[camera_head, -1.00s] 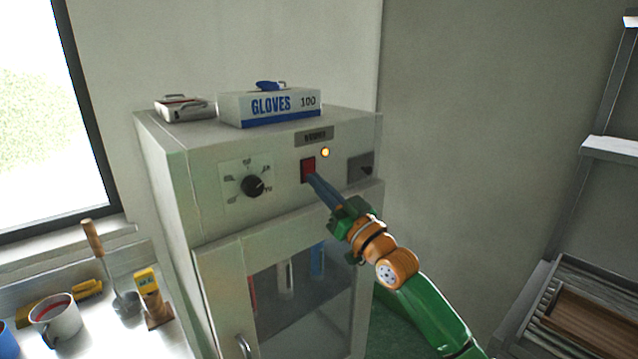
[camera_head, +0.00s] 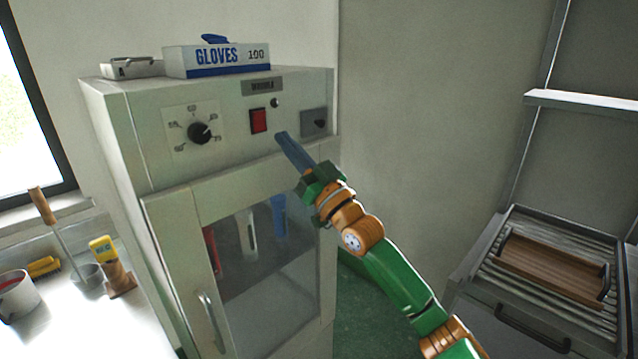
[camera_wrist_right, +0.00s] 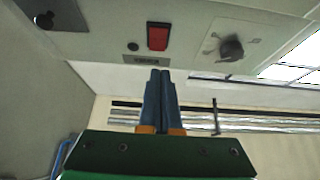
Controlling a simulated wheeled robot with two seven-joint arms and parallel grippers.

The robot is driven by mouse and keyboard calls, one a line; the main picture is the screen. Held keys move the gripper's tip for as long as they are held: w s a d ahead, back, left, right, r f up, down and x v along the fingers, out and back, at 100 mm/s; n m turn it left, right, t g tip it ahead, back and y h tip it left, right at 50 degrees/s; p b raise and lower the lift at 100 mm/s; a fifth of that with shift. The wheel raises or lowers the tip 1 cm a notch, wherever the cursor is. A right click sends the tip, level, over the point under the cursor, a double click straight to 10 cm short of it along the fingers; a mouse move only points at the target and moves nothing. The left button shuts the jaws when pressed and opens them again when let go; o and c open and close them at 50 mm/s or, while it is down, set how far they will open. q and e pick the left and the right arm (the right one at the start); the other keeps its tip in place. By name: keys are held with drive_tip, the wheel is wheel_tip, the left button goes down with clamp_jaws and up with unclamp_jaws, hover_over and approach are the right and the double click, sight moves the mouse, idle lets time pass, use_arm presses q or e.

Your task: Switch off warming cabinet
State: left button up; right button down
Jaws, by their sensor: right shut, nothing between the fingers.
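The warming cabinet (camera_head: 155,150) is a pale upright box with a glass-windowed door. Its front panel carries a red rocker switch (camera_head: 259,120), a small lamp (camera_head: 275,103) that looks dark, and a black dial (camera_head: 200,132). The switch also shows in the right wrist view (camera_wrist_right: 157,36), with the lamp (camera_wrist_right: 133,46) beside it. My right gripper (camera_head: 281,136) is shut and empty, its blue fingertips just right of and below the switch, apart from it. The shut fingers also show in the right wrist view (camera_wrist_right: 160,75). My left gripper is not in view.
A glove box (camera_head: 217,60) and a small white case (camera_head: 132,68) lie on the cabinet top. A bench at left holds a mug (camera_head: 18,296) and tools. At right stands a rack with a wooden tray (camera_head: 550,268). The floor between is clear.

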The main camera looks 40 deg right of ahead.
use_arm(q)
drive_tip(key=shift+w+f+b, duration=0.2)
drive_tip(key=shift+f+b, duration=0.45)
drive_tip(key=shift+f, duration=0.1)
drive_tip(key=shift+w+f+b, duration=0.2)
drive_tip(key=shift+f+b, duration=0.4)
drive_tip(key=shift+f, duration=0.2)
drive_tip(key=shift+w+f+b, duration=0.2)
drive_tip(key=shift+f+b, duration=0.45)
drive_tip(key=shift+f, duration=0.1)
use_arm(e)
drive_tip(key=s+f, duration=0.4)
drive_tip(key=f, duration=0.2)
drive_tip(key=shift+s+d+f+h, duration=0.15)
drive_tip(key=shift+s+d+h, duration=0.05)
drive_tip(key=shift+h, duration=0.1)
